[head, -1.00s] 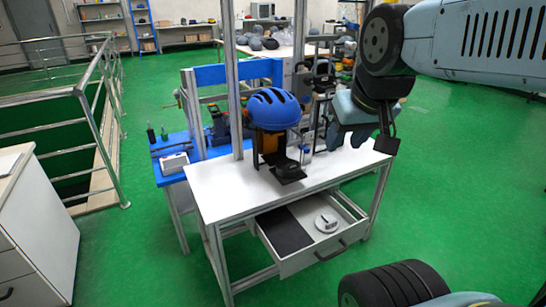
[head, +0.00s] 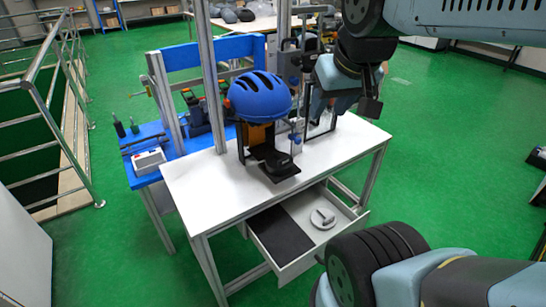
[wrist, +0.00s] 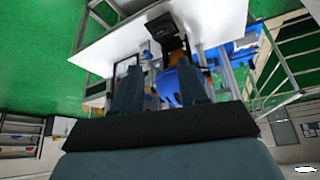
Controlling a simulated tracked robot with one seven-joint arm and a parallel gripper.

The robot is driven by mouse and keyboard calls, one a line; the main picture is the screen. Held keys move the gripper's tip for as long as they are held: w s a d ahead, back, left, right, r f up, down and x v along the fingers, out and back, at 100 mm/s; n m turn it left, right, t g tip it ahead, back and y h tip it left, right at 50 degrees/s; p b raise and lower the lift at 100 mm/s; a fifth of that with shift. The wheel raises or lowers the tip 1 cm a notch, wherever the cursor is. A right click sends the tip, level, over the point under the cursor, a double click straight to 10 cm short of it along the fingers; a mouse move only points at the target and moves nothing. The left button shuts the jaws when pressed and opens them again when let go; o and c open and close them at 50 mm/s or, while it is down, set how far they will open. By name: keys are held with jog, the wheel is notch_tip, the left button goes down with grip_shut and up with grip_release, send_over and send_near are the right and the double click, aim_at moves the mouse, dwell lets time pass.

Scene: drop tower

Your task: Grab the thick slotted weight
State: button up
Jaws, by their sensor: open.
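A round pale grey weight (head: 322,218) lies in the open drawer (head: 282,262) under the white table. A small raised piece shows on its top; I cannot tell its thickness or whether it is one piece or two. My gripper (head: 343,107) is open and empty. It hangs above the right part of the table, higher than the drawer and well apart from the weight. In the wrist view the two fingers of my gripper (wrist: 160,92) are spread, with the table behind them. The weight is not visible in the wrist view.
A blue helmet (head: 260,95) sits on a dark stand on the white table (head: 205,180), left of my gripper. A dark mat (head: 280,236) lies in the drawer's left part. Metal posts (head: 211,75) rise behind. Green floor is free at the right.

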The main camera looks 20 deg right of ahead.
jog(key=w+f+n+g+h, duration=0.6)
jog(key=w+f+n+h, duration=0.4)
jog(key=w+f, duration=0.4)
jog(key=n+t+h, duration=0.3)
jog(key=n+t, duration=0.2)
jog(key=n, duration=0.7)
send_near(283, 159)
jog(key=x, duration=0.5)
jog(key=shift+w+f, duration=0.2)
jog(key=shift+f, duration=0.05)
jog(key=shift+y, duration=0.3)
jog(key=shift+r+x, duration=0.15)
jog(key=shift+x, duration=1.25)
jog(key=shift+r+x, duration=0.15)
jog(key=shift+x, duration=1.2)
jog(key=shift+d, duration=0.15)
jog(key=shift+c, duration=0.2)
grip_shut()
